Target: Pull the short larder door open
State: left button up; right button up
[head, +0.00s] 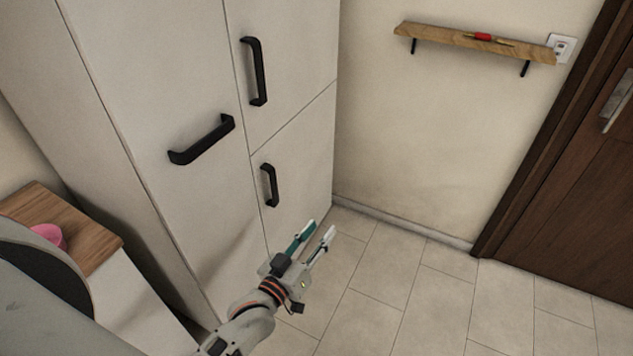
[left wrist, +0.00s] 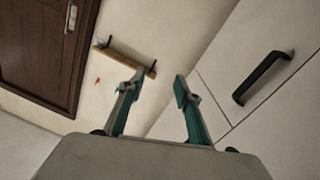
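The larder is a tall off-white cabinet with black bar handles. Its short lower-right door (head: 299,184) is closed, flush with the front, and has a small upright handle (head: 269,185). Above it is a taller door (head: 294,75) with a long upright handle (head: 255,71). My left gripper (head: 321,232) is in front of the short door, below and to the right of its handle, apart from it. The fingers are spread with nothing between them, as the left wrist view also shows (left wrist: 158,88). A black handle (left wrist: 262,77) is right of the fingers there. My right gripper is not in view.
A wide door or drawer front with a slanting handle (head: 202,139) is on the left. A wood-topped unit (head: 90,238) with a pink item (head: 47,235) stands lower left. A wall shelf (head: 470,41) and brown door (head: 575,190) are right. The tiled floor (head: 400,285) is clear.

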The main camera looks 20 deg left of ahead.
aim_at(274, 180)
pick_arm(q)
jog(key=w+a+r+n+t+y+b, duration=0.2)
jog(key=w+a+r+n+y+b, duration=0.3)
jog(key=r+n+y, duration=0.55)
jog(key=w+a+r+n+t+y+b, duration=0.25)
jog(key=w+r+n+y+b, duration=0.4)
jog(key=n, duration=0.75)
jog(key=w+a+f+n+g+y+b, duration=0.1)
jog(key=w+a+f+n+g+b, duration=0.2)
jog(key=f+n+g, duration=0.5)
jog(key=a+f+n+g+y+b, duration=0.2)
jog(key=f+n+g+b, duration=0.35)
jog(key=n, duration=0.45)
jog(key=w+a+f+n+g+y+b, duration=0.1)
jog(key=w+a+f+n+g+b, duration=0.15)
jog(key=f+n+g, duration=0.55)
jog(key=shift+n+t, duration=0.4)
jog(key=shift+n, duration=0.15)
jog(key=a, duration=0.3)
jog(key=a+b, duration=0.1)
jog(key=a, duration=0.3)
jog(key=shift+w+r, duration=0.15)
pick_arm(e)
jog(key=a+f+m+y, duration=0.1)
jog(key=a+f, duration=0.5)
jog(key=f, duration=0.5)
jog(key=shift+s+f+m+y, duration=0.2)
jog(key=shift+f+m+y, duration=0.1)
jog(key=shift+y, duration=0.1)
